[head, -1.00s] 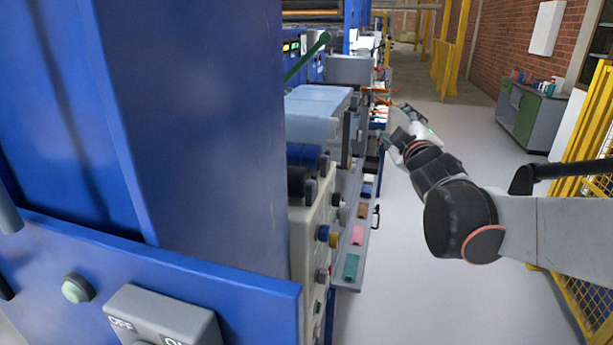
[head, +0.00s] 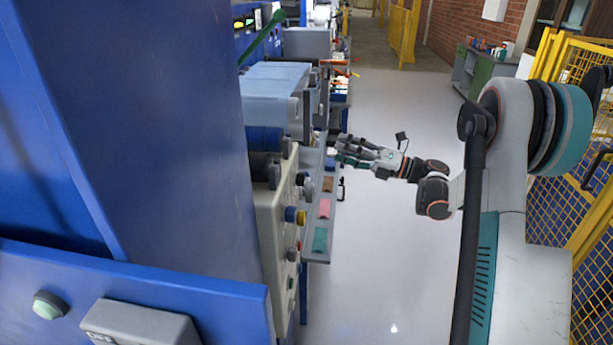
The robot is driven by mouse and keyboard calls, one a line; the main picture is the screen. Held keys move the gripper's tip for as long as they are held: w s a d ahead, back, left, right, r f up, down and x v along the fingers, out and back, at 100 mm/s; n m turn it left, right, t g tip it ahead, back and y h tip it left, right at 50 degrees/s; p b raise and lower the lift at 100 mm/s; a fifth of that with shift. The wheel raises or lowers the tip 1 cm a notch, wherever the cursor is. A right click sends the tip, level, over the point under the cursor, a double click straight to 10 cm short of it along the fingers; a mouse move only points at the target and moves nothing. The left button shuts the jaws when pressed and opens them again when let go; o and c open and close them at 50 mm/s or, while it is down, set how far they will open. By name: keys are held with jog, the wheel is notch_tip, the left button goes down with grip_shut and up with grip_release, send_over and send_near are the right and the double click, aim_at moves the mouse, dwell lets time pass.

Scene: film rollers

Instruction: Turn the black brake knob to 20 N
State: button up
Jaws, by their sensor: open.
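The cream control panel (head: 266,235) is seen nearly edge-on, with several knobs and buttons on its right-hand face. A dark knob (head: 303,181) sticks out near its upper part. I cannot tell whether it is the brake knob, and no scale or 20 N mark can be read.
A grey shelf (head: 313,246) with coloured pads runs beside the panel, with a black handle (head: 341,188) at its edge. A blue machine housing (head: 165,130) fills the left. A yellow mesh fence (head: 560,215) stands at right. The floor between (head: 385,270) is clear.

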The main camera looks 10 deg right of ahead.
jog(key=s+d+f+n+g, duration=0.2)
jog(key=s+f+n+g, duration=0.15)
jog(key=f, duration=0.55)
jog(key=b, duration=0.3)
send_near(301, 179)
jog(key=w+a+f, duration=0.1)
jog(key=w+a, duration=0.4)
jog(key=a, duration=0.2)
jog(key=shift+f, duration=0.15)
jog(key=shift+w+m+g, duration=0.1)
jog(key=shift+m+g, duration=0.15)
jog(key=c, duration=1.1)
